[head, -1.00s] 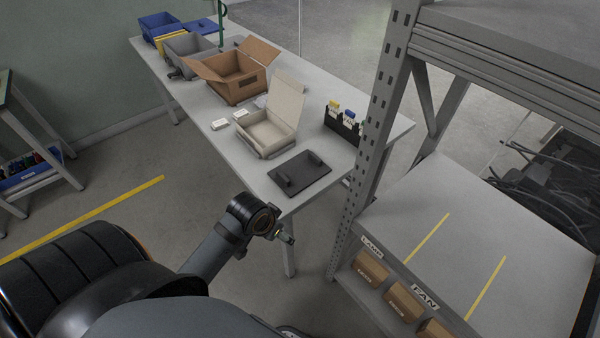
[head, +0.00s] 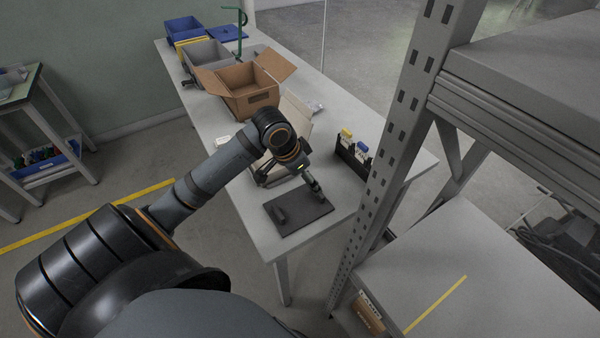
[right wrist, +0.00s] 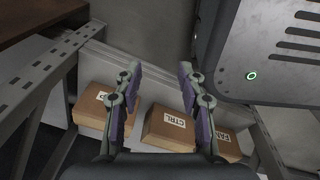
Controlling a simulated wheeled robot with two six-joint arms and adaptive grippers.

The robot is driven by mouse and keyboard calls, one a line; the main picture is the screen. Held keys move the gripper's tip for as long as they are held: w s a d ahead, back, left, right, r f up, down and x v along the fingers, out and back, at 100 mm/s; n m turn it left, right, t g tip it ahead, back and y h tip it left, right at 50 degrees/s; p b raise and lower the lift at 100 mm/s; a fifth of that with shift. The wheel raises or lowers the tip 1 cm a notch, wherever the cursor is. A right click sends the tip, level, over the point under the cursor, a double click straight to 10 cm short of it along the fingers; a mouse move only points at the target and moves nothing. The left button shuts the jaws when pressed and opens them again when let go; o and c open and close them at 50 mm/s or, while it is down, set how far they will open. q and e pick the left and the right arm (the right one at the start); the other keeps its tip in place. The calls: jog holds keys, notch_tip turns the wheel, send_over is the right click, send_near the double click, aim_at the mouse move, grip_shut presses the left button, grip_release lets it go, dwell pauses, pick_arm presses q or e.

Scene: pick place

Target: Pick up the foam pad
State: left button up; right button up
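A flat dark grey board (head: 286,218) lies on the table's near end in the head view, with a raised dark piece on its left part. I cannot tell whether it is the foam pad; no other thing shows clearly as one. My left gripper (head: 317,190) is over the board's far right edge; whether it touches, and whether its fingers are open, is too small to tell. My left arm hides much of the pale open box (head: 297,113) behind. My right gripper (right wrist: 160,70) is open and empty in the right wrist view, with cardboard bins (right wrist: 168,128) beyond it.
On the grey table (head: 233,190) stand a brown carton (head: 250,103), a grey bin (head: 207,62), a blue bin (head: 185,30) and a black holder (head: 352,158). A small white item (head: 222,141) is partly hidden. A metal shelf post (head: 405,120) rises on the right.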

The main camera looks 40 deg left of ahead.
aim_at(315, 198)
pick_arm(q)
jog(key=x, duration=0.3)
jog(key=shift+w, duration=0.1)
jog(key=shift+w+f, duration=0.2)
jog(key=shift+f, duration=0.1)
jog(key=shift+d+f, duration=0.1)
jog(key=shift+f, duration=0.1)
jog(key=x, duration=0.2)
jog(key=b+x, duration=0.1)
jog(key=x, duration=0.1)
jog(key=shift+s+d+f, duration=0.1)
jog(key=shift+s+d, duration=0.1)
jog(key=shift+s, duration=0.1)
jog(key=shift+w+f, duration=0.15)
jog(key=shift+f, duration=0.15)
jog(key=shift+c, duration=0.5)
jog(key=c, duration=0.9)
pick_arm(e)
jog(key=shift+w+f, duration=0.35)
jog(key=shift+f, duration=0.35)
